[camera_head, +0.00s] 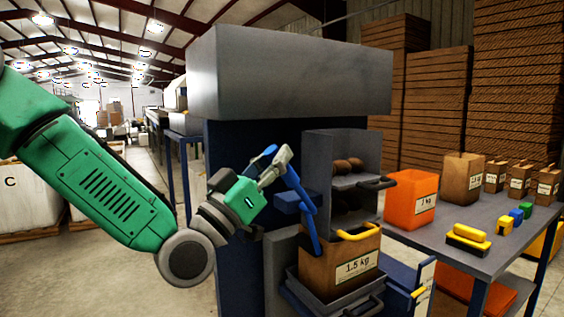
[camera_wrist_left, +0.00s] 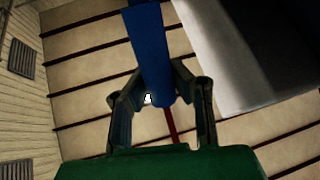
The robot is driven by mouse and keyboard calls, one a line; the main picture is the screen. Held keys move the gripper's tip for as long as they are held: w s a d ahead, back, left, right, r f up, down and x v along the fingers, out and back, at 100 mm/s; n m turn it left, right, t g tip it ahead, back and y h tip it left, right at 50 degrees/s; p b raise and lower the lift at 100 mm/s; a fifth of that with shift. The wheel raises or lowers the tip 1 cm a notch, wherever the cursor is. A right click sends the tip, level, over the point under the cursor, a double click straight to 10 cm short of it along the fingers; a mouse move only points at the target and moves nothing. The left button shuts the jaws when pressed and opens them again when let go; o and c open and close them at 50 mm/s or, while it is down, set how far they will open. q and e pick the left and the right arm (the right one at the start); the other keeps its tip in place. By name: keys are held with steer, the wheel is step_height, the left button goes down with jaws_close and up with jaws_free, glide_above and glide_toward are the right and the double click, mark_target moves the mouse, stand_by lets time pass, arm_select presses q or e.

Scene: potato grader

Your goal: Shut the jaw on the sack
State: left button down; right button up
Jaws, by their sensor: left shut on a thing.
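The brown paper sack (camera_head: 338,280), labelled 1.5 kg, stands upright under the grey chute (camera_head: 319,160) of the machine. A yellow bar (camera_head: 360,232) lies across the sack's top; I cannot tell how tightly the jaw closes on it. A blue lever (camera_head: 303,202) rises at the left of the sack. My left gripper (camera_head: 272,164) is at the lever's upper end and shut on it. In the left wrist view the blue lever (camera_wrist_left: 152,55) runs between the two fingers. My right gripper is out of view.
Potatoes (camera_head: 348,165) sit in the chute. A grey table (camera_head: 459,260) at the right holds an orange crate (camera_head: 410,200), a brown sack (camera_head: 462,178), smaller sacks, coloured blocks and a yellow-topped tool (camera_head: 468,238). The dark blue machine body (camera_head: 235,150) stands close behind my gripper.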

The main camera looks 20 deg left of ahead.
arm_select(q)
steer(key=shift+f, duration=0.45)
steer(key=c, duration=1.3)
jaws_free()
steer(key=shift+s+a, duration=0.1)
steer(key=shift+s, duration=0.05)
steer(key=shift+s+a+r, duration=0.1)
steer(key=shift+s+a, duration=0.05)
steer(key=shift+a, duration=0.3)
steer(key=shift+s+f, duration=0.15)
steer(key=shift+f, duration=0.05)
steer(key=v, duration=0.7)
steer(key=shift+r, duration=0.1)
